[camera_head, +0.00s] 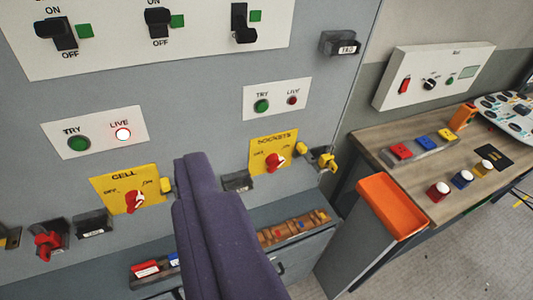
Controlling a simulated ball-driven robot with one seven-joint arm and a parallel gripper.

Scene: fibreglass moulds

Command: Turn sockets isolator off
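The sockets isolator (260,150) is a yellow plate on the grey panel, right of centre, with OFF at its left and ON at its right. Its red knob (273,162) sits low on the plate; its exact pointing is too small to tell. A dark purple form (215,235), which seems to be my gripper, rises from the bottom edge, left of and below the isolator and apart from it in the picture. Its fingertips cannot be made out, nor whether they are open or shut.
The yellow CELL isolator (112,196) is at left, its LIVE lamp (123,134) glowing. Above the sockets isolator, the LIVE lamp (292,100) looks dark. Yellow padlocks (326,159) hang to its right. A bench (370,150) with an orange tray (393,205) stands at right.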

